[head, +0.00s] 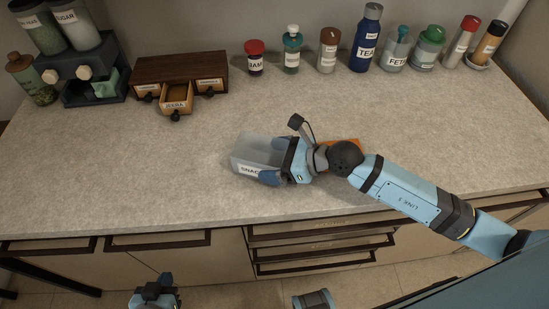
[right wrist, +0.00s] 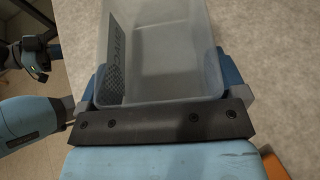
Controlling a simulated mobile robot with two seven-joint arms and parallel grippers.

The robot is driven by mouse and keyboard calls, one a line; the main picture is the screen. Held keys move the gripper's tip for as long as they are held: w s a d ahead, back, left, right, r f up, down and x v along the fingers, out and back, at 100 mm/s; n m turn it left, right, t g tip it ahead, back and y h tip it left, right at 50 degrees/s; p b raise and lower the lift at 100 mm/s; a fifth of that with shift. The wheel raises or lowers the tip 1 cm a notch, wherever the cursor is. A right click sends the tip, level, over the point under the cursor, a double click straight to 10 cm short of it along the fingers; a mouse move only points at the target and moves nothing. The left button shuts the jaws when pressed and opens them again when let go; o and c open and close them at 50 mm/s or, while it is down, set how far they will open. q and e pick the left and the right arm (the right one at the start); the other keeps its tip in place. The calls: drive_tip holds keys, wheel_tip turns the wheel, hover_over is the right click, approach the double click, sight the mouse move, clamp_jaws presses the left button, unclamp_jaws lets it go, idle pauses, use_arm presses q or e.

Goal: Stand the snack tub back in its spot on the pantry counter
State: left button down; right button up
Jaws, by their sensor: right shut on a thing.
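The snack tub (head: 250,148) is a clear, translucent box with a white label starting "SNAC". It is over the middle of the pantry counter (head: 180,165), near the front. I cannot tell whether its base touches the counter. My right gripper (head: 275,164) is shut on it from the right, and its fingers hide part of the tub. In the right wrist view the empty-looking tub (right wrist: 165,50) sits between the two blue fingers. My left gripper (head: 155,294) hangs low in front of the counter, apart from the tub; its fingers are too unclear to read.
Labelled jars and bottles, including a blue tea bottle (head: 366,40), line the back. A wooden drawer box (head: 180,70) has its middle drawer pulled out. A dark rack (head: 90,75) holds jars at back left. An orange thing (head: 345,141) lies behind my right wrist. The counter's left-middle is clear.

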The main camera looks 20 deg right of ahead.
drive_tip(key=shift+f, duration=0.2)
drive_tip(key=o, duration=0.7)
drive_tip(key=shift+r, duration=0.3)
drive_tip(key=b+v, duration=0.1)
drive_tip(key=v, duration=0.9)
drive_tip(key=shift+s+d+f, duration=0.1)
drive_tip(key=shift+s+d, duration=0.05)
drive_tip(key=shift+d, duration=0.05)
drive_tip(key=shift+v, duration=0.8)
